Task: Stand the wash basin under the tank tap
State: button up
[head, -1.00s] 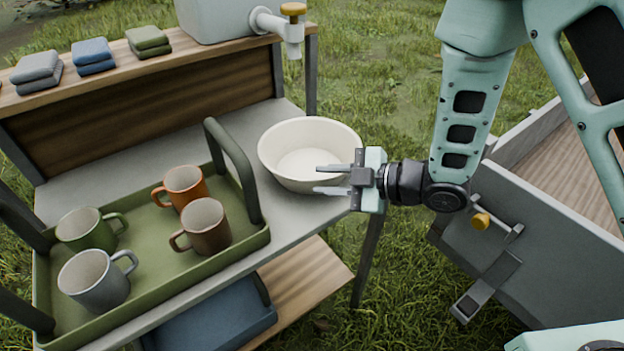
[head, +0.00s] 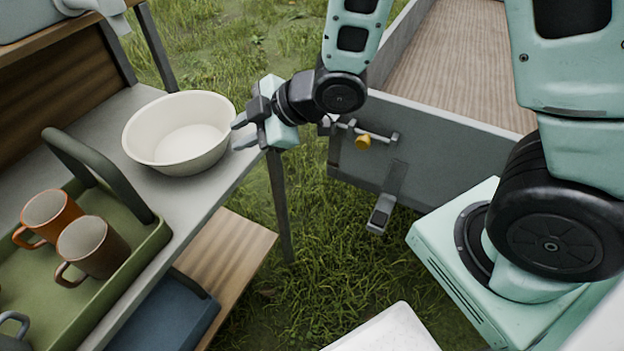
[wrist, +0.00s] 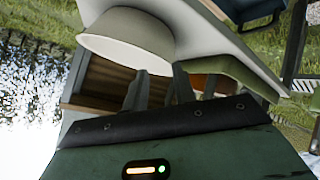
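The cream wash basin (head: 180,150) stands upright and empty on the right end of the grey tabletop in the head view. It also shows in the wrist view (wrist: 125,38), tilted by the camera angle. The tank (head: 28,18) is at the top left on a raised wooden shelf, and its tap (head: 112,16) is cut by the frame's top edge. The basin is nearer the front than the tap. My gripper (head: 239,132) is open and empty, its fingertips close to the basin's right rim. I cannot tell whether they touch it. The fingers also show in the wrist view (wrist: 158,92).
A green tray (head: 140,245) with a tall handle holds mugs left of the basin. An orange mug (head: 48,215) and brown mug (head: 92,248) stand in it. A blue tray (head: 175,315) is on the lower shelf. A grey cart (head: 440,140) stands right; grass lies between.

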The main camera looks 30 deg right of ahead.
jog(key=s+d+r+m+g+h, duration=0.1)
jog(key=s+r+m+g+h, duration=0.1)
jog(key=s, duration=0.5)
jog(key=s+r+m+g+h, duration=0.2)
jog(key=s+m, duration=0.2)
jog(key=s, duration=0.3)
jog(key=s+d+r+m+g+h, duration=0.1)
jog(key=s+r+m+g+h, duration=0.1)
jog(key=s, duration=0.5)
jog(key=shift+d+m+g+h, duration=0.35)
jog(key=shift+m+g+h, duration=0.05)
jog(key=shift+m+h, duration=0.2)
jog(key=shift+r, duration=0.1)
notch_tip(320, 180, up, 3)
jog(key=p, duration=0.3)
jog(key=shift+r+p, duration=0.2)
jog(key=shift+p, duration=0.1)
